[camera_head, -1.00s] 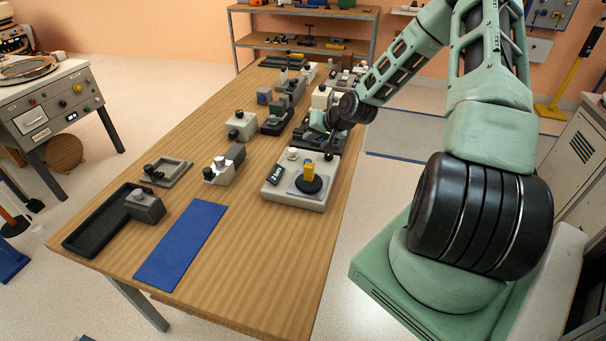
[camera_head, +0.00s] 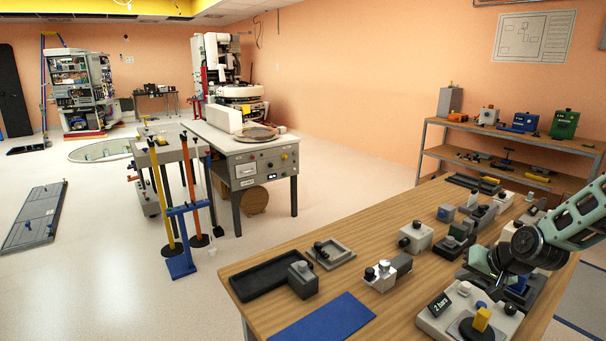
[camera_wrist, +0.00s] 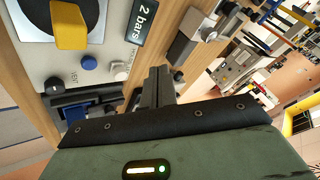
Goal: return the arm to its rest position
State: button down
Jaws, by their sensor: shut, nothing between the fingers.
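My arm (camera_head: 585,212) reaches in from the right edge in the head view, its wrist over the right part of the wooden table (camera_head: 395,325). My gripper (camera_wrist: 158,86) is shut and empty; its dark fingers lie together in the middle of the wrist view. It is above the table, close to a pale "2 bars" unit with a yellow knob (camera_head: 482,319). That knob also shows at the top left of the wrist view (camera_wrist: 69,24). In the head view, my wrist partly hides the fingers.
Several small grey and dark units stand around my gripper. A black tray (camera_head: 246,291) and a blue mat (camera_head: 322,320) lie at the table's left. A shelf (camera_head: 520,137) stands behind. A grey-fronted cabinet (camera_head: 268,168) and open floor (camera_head: 110,265) are farther left.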

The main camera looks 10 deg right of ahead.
jog(key=s+a+r+n+g, duration=0.1)
jog(key=s+a+r+n, duration=0.15)
jog(key=a, duration=0.45)
jog(key=s+a+r+n+g, duration=0.2)
jog(key=s+a+r, duration=0.15)
jog(key=a, duration=0.45)
jog(key=s+a+r+n+g, duration=0.1)
jog(key=s+a+r+n, duration=0.1)
jog(key=s+a, duration=0.35)
jog(key=s+a+r+n+g, duration=0.1)
jog(key=s+a+r+n, duration=0.1)
jog(key=s, duration=0.5)
jog(key=s+a+r+n+g+h, duration=0.1)
jog(key=s+a+r+n, duration=0.1)
jog(key=s+a, duration=0.3)
jog(key=s+a+r+n+g, duration=0.1)
jog(key=s+a+r+n, duration=0.1)
jog(key=s, duration=0.6)
jog(key=shift+s+a+r+h, duration=0.3)
jog(key=shift+a+r, duration=0.5)
jog(key=shift+a, duration=0.35)
